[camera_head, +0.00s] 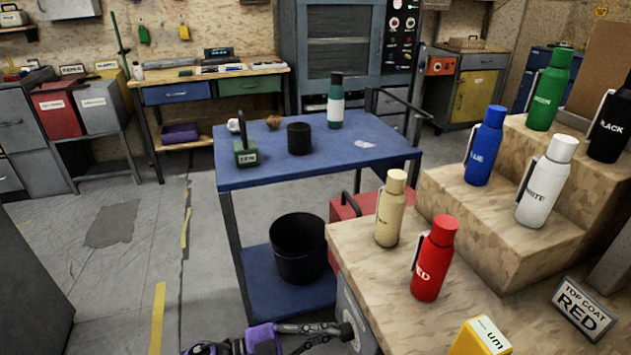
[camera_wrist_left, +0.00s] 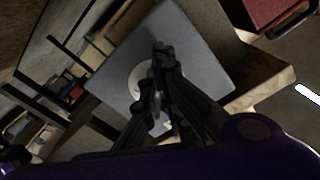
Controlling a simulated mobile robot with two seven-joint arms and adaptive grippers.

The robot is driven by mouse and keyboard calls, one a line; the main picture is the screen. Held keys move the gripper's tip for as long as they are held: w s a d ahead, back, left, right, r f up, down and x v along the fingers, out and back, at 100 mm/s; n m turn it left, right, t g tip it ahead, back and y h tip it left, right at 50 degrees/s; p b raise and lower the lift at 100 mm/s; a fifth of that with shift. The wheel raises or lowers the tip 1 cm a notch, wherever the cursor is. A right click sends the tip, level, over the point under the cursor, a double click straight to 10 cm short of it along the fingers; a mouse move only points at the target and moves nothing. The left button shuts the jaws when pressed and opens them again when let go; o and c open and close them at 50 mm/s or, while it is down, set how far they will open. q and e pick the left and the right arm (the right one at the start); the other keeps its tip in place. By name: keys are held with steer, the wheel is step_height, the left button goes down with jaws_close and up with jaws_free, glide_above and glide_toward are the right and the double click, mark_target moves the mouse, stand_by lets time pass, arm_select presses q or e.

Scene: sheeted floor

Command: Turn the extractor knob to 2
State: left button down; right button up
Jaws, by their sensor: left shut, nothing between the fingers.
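My left gripper (camera_head: 346,331) is at the bottom of the head view, its fingers reaching right to the side of the wooden bench. In the left wrist view the same gripper (camera_wrist_left: 163,52) is shut and empty. Its fingertips are in front of a grey square panel (camera_wrist_left: 200,50) with a pale round dial (camera_wrist_left: 138,80), likely the extractor knob. The fingers cover much of the dial, so its setting and any contact cannot be told. In the head view the panel (camera_head: 352,312) shows as a narrow grey strip on the bench side. My right gripper is out of view.
The wooden bench (camera_head: 390,300) holds a red bottle (camera_head: 433,262), a cream bottle (camera_head: 391,212) and a yellow box (camera_head: 482,338). A blue cart (camera_head: 340,165) with a black bucket (camera_head: 300,250) stands just beyond. The floor (camera_head: 120,270) at left is mostly clear.

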arm_select(q)
steer(key=shift+w+r, duration=0.1)
steer(key=shift+w, duration=0.05)
stand_by(0.5)
steer(key=p+v, duration=0.1)
steer(key=v, duration=0.5)
steer(key=shift+w+f, duration=0.25)
steer(key=shift+a, duration=0.15)
